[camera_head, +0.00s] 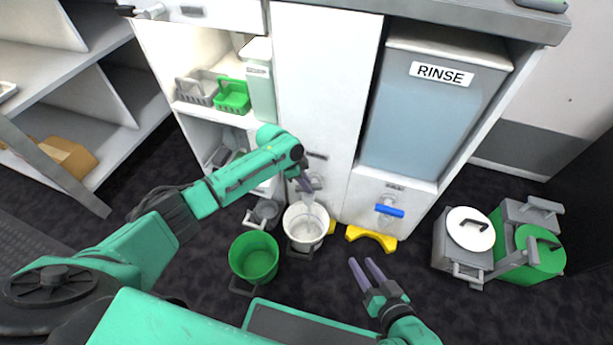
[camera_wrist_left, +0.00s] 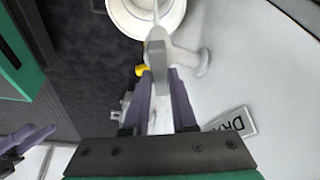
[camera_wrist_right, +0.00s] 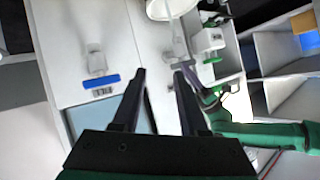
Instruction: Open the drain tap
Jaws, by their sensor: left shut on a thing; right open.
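The drain tap (camera_wrist_left: 186,62) is a pale grey fitting on the white cabinet front, beside a partly visible label reading "DRA" (camera_wrist_left: 232,125). My left gripper (camera_head: 306,184) is shut on its lever (camera_wrist_left: 160,95) in the left wrist view. A pale streak (camera_wrist_left: 156,22) runs from the spout into the white bucket (camera_head: 295,214) below. In the head view my gripper mostly hides the tap; it shows in the right wrist view (camera_wrist_right: 178,48). My right gripper (camera_head: 366,268) is open and empty in front of the cabinet, right of the bucket.
A blue-handled tap (camera_head: 389,210) sits under the tank labelled RINSE (camera_head: 440,74), above a yellow floor piece (camera_head: 371,238). A green bucket (camera_head: 254,257) stands left of the white one. Grey (camera_head: 465,243) and green (camera_head: 538,252) lidded containers stand at the right.

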